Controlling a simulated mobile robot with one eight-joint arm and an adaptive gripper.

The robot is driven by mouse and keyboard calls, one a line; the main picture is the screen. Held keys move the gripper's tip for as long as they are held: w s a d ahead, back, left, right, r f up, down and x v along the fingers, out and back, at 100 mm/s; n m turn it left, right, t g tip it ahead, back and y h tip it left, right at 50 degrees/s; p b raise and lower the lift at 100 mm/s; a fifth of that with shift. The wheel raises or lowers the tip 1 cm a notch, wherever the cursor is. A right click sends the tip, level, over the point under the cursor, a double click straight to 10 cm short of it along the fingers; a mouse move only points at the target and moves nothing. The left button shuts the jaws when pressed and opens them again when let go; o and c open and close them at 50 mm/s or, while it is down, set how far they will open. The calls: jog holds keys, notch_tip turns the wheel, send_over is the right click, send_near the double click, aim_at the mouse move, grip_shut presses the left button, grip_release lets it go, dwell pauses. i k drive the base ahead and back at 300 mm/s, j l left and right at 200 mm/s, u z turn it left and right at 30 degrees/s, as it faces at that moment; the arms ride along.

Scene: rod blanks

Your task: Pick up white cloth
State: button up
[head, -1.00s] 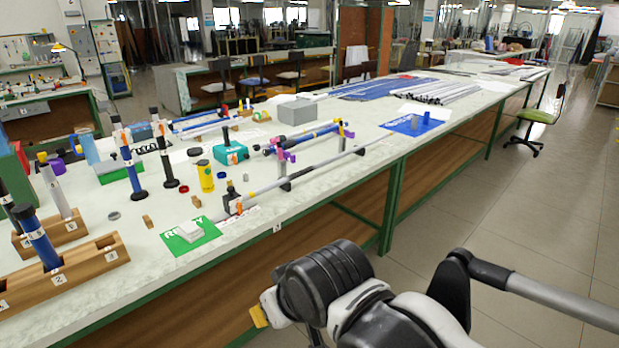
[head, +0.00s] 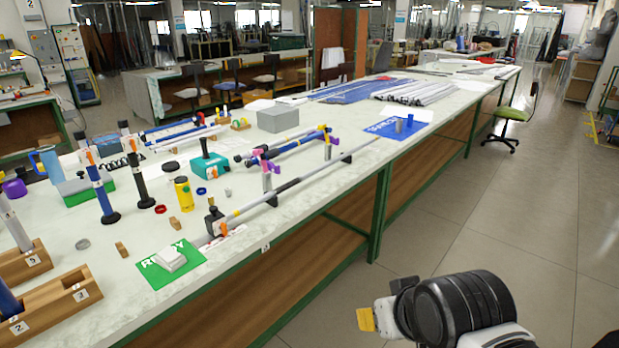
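A small folded white cloth (head: 171,258) lies as a flat stack on the green card (head: 153,275) marked with white letters, close to the front edge of the bench. My arm shows at the lower right, and the end of it that I see, taken as my gripper (head: 366,319), has a yellow tip. It is in front of the bench, over the floor side, to the right of the cloth and well apart from it. I cannot make out its fingers or whether they are open. Nothing is seen held there.
A long grey rod (head: 290,187) on stands runs just right of the card. Wooden blocks with numbered slots (head: 58,303) stand left. A yellow bottle (head: 183,193), a teal block (head: 206,165) and a grey box (head: 278,119) stand behind.

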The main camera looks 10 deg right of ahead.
aim_at(169, 258)
jog(key=i+j+u, duration=0.1)
jog(key=i+j, duration=0.15)
jog(key=i, duration=0.2)
jog(key=i+j, duration=0.25)
jog(key=i, duration=0.2)
jog(key=i+j+u, duration=0.15)
jog(key=i, duration=0.3)
jog(key=j, duration=0.1)
